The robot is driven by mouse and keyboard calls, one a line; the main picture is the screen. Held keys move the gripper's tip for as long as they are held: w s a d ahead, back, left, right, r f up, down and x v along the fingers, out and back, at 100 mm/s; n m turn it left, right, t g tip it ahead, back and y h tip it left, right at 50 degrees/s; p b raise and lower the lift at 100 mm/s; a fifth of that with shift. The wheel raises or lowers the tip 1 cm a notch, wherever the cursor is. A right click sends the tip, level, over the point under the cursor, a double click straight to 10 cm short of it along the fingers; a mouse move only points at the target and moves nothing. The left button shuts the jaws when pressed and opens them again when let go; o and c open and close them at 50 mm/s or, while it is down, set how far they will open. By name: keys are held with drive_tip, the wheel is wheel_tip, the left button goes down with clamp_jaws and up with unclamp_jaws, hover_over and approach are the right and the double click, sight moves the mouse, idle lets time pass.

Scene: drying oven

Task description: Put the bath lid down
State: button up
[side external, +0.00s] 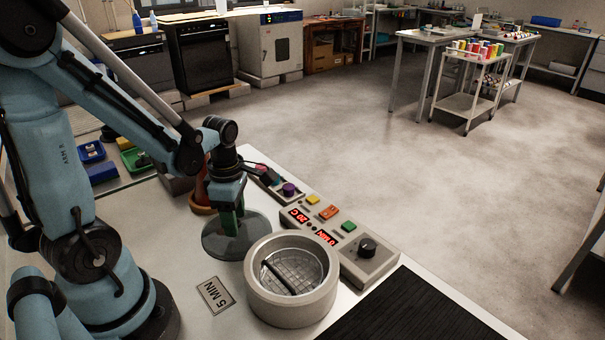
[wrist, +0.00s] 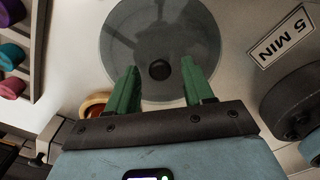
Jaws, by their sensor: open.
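The bath lid (side external: 216,246) is a round, see-through grey disc with a dark knob. It appears to lie flat on the white bench, left of the bath. In the wrist view the lid (wrist: 125,40) shows its knob (wrist: 160,70) between my finger tips. My gripper (side external: 231,226) is above the lid with its green fingers apart; in the wrist view the gripper (wrist: 159,66) is open around the knob, and I cannot tell whether it touches. The round beige bath (side external: 275,308) stands uncovered, with a metal mesh and a dark bar inside.
A control box (side external: 345,243) with red displays, buttons and a knob stands behind the bath. A "5 MIN" plate (side external: 215,295) lies in front of the lid. A rack with coloured caps (side external: 288,189) and an orange-brown pot (side external: 202,203) are behind it. A black mat (side external: 415,310) is at right.

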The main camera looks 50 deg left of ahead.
wheel_tip(320, 180, up, 12)
drive_tip(key=w+d+m+t, duration=0.1)
drive_tip(key=d+m+t, duration=0.2)
drive_tip(key=m, duration=1)
drive_tip(key=w+d+m+t, duration=0.2)
drive_tip(key=d+m+t, duration=0.2)
drive_tip(key=m, duration=1)
drive_tip(key=shift+w+d+f, duration=0.2)
drive_tip(key=shift+w+d, duration=0.05)
drive_tip(key=shift+d, duration=0.75)
drive_tip(key=shift+o, duration=0.4)
